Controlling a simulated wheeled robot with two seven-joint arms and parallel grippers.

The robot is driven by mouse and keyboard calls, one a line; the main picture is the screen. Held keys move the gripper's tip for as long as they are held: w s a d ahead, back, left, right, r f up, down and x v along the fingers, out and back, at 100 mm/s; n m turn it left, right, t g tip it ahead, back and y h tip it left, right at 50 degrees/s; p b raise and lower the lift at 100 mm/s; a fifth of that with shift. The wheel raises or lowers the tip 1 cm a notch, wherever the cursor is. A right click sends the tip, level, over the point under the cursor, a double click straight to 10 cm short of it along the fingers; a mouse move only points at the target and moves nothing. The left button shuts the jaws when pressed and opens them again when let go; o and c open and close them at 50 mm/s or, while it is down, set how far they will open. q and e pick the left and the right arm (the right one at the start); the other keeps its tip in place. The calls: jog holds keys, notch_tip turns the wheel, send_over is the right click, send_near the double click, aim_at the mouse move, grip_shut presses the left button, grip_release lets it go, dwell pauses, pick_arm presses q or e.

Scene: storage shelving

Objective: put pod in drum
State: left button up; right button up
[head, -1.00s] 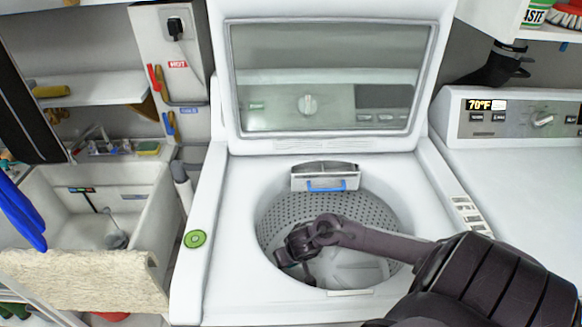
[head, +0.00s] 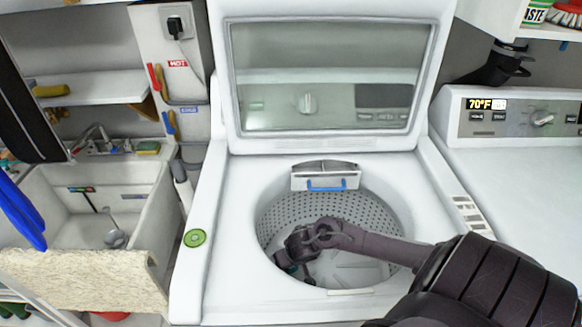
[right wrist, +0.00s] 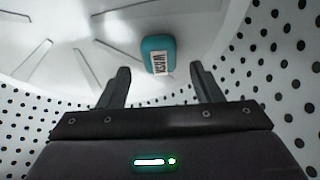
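The pod (right wrist: 159,55) is a small teal block with a white label reading WASH. In the right wrist view it is inside the drum, just past my right fingertips, with a gap on each side. I cannot tell whether it touches the drum floor. My right gripper (right wrist: 160,70) is open; in the head view it reaches down inside the drum. The drum (head: 375,215) is a perforated metal tub in the white top-loading washer, with a pale finned floor. The arm and gripper hide part of it. My left gripper is not in view.
The washer lid (head: 330,80) stands open behind the drum. A dispenser with a blue handle (head: 326,184) sits at the drum's back rim. Another white machine (head: 525,180) stands to the right. A sink (head: 90,190) is at the left.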

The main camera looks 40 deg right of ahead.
jog(key=shift+r, duration=0.3)
jog(key=d+p+v, duration=0.1)
jog(key=p+v, duration=0.1)
jog(key=v, duration=0.6)
jog(key=shift+a+p, duration=0.35)
jog(key=shift+a, duration=0.1)
jog(key=shift+w, duration=0.15)
